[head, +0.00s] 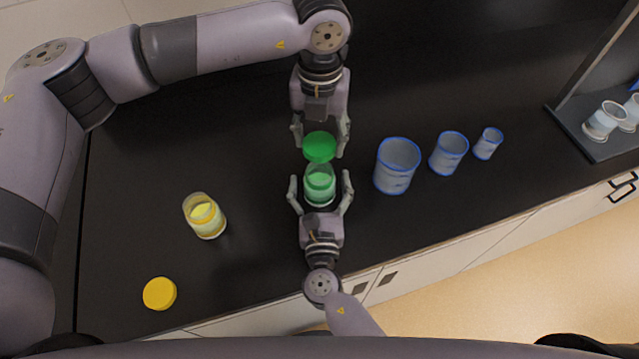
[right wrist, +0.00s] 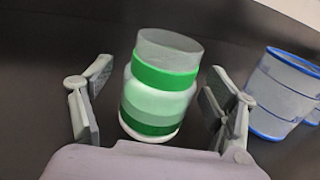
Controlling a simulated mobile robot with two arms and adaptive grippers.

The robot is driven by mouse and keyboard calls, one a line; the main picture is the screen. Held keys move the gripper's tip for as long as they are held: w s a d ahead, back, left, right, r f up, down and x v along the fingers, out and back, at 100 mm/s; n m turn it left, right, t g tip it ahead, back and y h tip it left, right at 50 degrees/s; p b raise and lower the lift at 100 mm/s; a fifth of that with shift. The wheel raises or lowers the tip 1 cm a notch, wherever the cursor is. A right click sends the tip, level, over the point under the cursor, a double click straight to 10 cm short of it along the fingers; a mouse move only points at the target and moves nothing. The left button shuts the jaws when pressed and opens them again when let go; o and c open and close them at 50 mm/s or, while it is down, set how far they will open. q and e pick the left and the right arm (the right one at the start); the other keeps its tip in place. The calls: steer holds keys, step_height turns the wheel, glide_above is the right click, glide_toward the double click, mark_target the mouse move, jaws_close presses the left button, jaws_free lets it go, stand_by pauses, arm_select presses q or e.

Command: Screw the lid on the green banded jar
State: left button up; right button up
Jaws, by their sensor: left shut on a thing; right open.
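The green banded jar (head: 319,188) stands upright and uncapped on the black counter. It has a clear neck and green bands, and it also shows in the right wrist view (right wrist: 158,90). My right gripper (head: 321,188) is open, with its fingers on either side of the jar; in the right wrist view (right wrist: 160,115) gaps show between the fingers and the jar. My left gripper (head: 320,138) is shut on the green lid (head: 319,147), just beyond the jar's mouth in the head view. The lid's height above the jar is hard to tell.
A yellow banded jar (head: 205,216) and a yellow lid (head: 159,294) are at the left. Blue-rimmed beakers (head: 398,166), (head: 449,153), (head: 488,143) stand to the right, the largest close to my grippers. A rack (head: 594,148) with clear vessels is at the far right.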

steer(key=shift+w, duration=0.25)
steer(key=shift+c, duration=0.4)
steer(key=c, duration=1.7)
arm_select(q)
glide_above(320, 169)
steer(key=shift+f, duration=2.45)
steer(key=shift+f, duration=0.9)
steer(key=shift+f, duration=0.6)
